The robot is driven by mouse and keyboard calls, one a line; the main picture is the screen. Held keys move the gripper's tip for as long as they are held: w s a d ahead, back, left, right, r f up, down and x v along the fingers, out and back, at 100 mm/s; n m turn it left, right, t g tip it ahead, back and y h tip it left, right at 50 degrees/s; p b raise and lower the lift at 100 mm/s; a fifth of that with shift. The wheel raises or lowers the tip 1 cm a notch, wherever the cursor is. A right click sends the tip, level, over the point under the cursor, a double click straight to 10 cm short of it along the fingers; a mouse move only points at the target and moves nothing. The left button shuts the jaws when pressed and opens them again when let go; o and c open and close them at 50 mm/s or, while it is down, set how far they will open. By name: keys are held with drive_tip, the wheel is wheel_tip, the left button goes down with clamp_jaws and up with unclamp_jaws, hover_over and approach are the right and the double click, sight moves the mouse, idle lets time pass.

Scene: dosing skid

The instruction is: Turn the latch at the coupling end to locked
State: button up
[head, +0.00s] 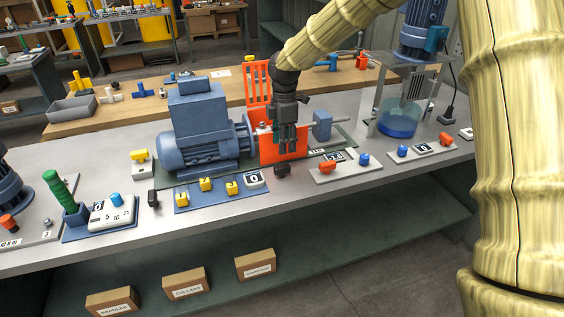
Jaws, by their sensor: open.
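A blue motor (200,140) stands on a dark green base plate on the grey bench in the head view. An orange guard (268,152) stands at its right, coupling end. A small dark knob (282,171), which looks like the coupling-end latch, sits at the front edge of the plate below the guard. Its turned position is too small to read. My gripper (286,149) points down in front of the guard, just above the knob. It is open, with nothing seen between its fingers. I cannot tell whether it touches the guard or knob.
A similar dark knob (153,199) stands at the motor's left end. A blue panel with yellow switches (206,185) lies in front of the motor. A panel with orange and blue knobs (345,166) lies right of the gripper. A clear tank (398,118) stands farther right.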

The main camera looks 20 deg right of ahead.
sight(282, 166)
drive_tip(key=f, duration=0.3)
drive_tip(key=f+p, duration=0.1)
drive_tip(key=f, duration=0.5)
drive_tip(key=shift+a+f, duration=0.2)
drive_tip(key=shift+a, duration=0.05)
clamp_jaws()
